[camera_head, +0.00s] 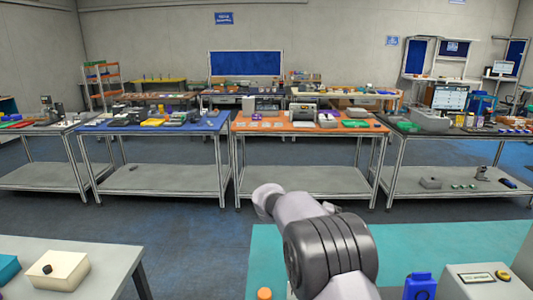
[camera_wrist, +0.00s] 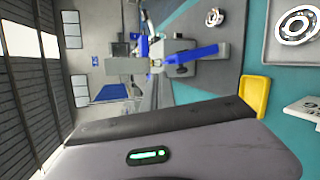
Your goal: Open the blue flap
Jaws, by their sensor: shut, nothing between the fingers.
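I cannot make out for certain which thing is the blue flap. In the wrist view, which is turned on its side, a blue flat part (camera_wrist: 190,53) shows by grey blocks near the upper middle. The grey housing of my gripper (camera_wrist: 180,150), with a green light, fills the bottom of the wrist view. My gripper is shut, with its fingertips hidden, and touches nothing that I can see. My arm rises over the teal table in the head view.
In the head view, a grey box (camera_head: 480,284) is at the lower right and a cream box (camera_head: 62,272) at the lower left. Open floor (camera_head: 170,228) separates the benches.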

